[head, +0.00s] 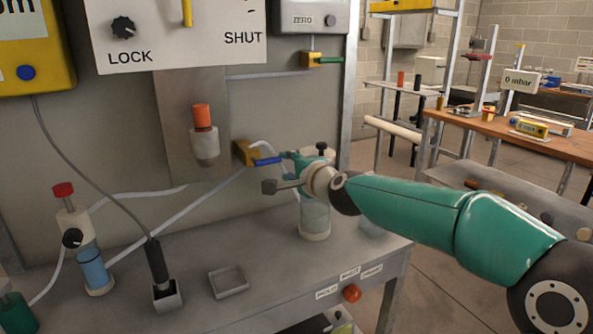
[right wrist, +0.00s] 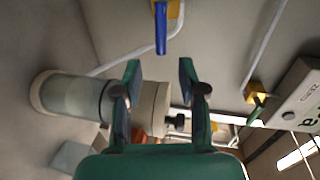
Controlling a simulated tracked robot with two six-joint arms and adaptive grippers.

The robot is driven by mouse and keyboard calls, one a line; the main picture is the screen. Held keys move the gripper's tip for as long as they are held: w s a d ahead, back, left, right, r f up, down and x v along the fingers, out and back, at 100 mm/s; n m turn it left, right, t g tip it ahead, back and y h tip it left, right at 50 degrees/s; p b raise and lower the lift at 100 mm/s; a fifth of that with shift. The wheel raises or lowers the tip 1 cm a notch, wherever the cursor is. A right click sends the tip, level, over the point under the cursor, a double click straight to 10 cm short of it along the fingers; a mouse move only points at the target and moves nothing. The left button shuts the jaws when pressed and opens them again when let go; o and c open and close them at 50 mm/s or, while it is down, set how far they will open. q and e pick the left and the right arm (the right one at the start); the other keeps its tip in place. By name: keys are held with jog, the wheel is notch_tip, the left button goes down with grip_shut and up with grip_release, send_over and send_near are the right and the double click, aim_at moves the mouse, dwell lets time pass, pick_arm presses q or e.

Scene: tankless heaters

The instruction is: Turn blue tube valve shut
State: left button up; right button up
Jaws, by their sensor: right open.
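A yellow valve block (head: 244,152) with a blue lever (head: 268,161) sits on the back panel, with a pale hose on it. The lever points right. In the right wrist view the blue lever (right wrist: 161,28) lies ahead of the fingertips, between their lines and apart from them. My right gripper (head: 284,172) is open and empty beside it; its fingers (right wrist: 159,68) are spread. A tube with blue liquid (head: 93,267) stands at the left, with a black knob (head: 72,238) and a red top (head: 63,190). My left gripper is out of view.
A clear cylinder (head: 314,218) stands just under my right gripper; it also shows in the right wrist view (right wrist: 70,95). An orange-capped fitting (head: 203,135) is left of the lever. A small tray (head: 229,281) lies on the bench. A green-lever valve (head: 322,60) sits higher up.

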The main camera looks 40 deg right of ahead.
jog(key=shift+v, duration=1.65)
